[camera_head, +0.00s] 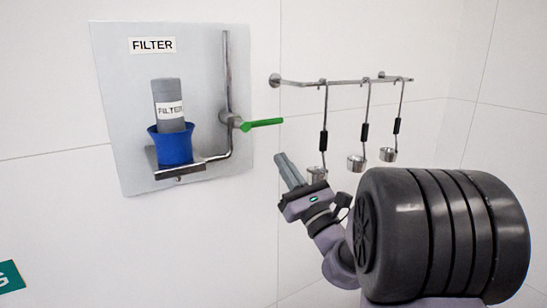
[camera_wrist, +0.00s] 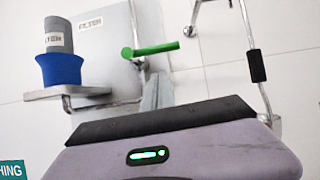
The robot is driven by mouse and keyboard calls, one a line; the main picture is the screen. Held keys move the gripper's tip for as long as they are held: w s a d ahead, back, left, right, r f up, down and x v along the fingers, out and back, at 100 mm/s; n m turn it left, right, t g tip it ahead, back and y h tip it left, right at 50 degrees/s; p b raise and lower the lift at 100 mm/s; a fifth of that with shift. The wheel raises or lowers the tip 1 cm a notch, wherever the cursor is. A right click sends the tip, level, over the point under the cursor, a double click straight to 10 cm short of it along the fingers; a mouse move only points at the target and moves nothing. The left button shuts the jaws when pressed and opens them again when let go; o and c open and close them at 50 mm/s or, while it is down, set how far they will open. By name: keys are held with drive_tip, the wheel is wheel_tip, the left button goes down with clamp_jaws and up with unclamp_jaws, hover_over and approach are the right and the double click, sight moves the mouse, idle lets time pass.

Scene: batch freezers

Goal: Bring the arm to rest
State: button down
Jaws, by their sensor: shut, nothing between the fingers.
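My gripper (camera_head: 281,157) is shut and empty, raised in the air in front of the white wall, with its fingers pointing up and left in the head view. It is right of and below the filter panel, and left of the hanging ladles. My arm runs from it down to the right, partly hidden behind a large dark ribbed cylinder (camera_head: 440,232). In the wrist view the shut grey fingers (camera_wrist: 158,85) show above the dark edge of the gripper body, just below the green valve handle (camera_wrist: 150,49) in the picture.
A grey panel (camera_head: 110,90) on the wall carries a grey filter (camera_head: 167,97) in a blue cup (camera_head: 173,146), a pipe and a green handle (camera_head: 262,123). Several ladles (camera_head: 357,162) hang from a rail (camera_head: 335,82) close right of my gripper. The wall at lower left is mostly bare.

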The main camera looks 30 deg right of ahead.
drive_tip(key=s+d+f+b, duration=0.1)
drive_tip(key=s+d+f, duration=0.1)
drive_tip(key=s+f, duration=0.15)
drive_tip(key=s+a+f+n+g+y+b, duration=0.35)
drive_tip(key=a+f+n+g, duration=0.2)
drive_tip(key=a, duration=0.45)
drive_tip(key=s+a+f+n+g+y+b, duration=0.35)
drive_tip(key=a+n+y, duration=0.2)
drive_tip(key=a, duration=0.45)
drive_tip(key=s+a+f+n+g+y+b, duration=0.3)
drive_tip(key=a+f+n+g, duration=0.25)
drive_tip(key=a, duration=0.45)
drive_tip(key=s+a+f+n+g+h+b, duration=0.3)
drive_tip(key=s+f+n+g+h+b, duration=0.25)
drive_tip(key=s+f, duration=0.65)
drive_tip(key=s+d+f+n+t+h+b, duration=0.1)
drive_tip(key=d+f+n+h+b, duration=0.4)
drive_tip(key=d+f+n, duration=0.3)
drive_tip(key=shift+d+f+t+h, duration=0.4)
drive_tip(key=shift+d+f+h, duration=0.15)
drive_tip(key=shift+d+f, duration=0.25)
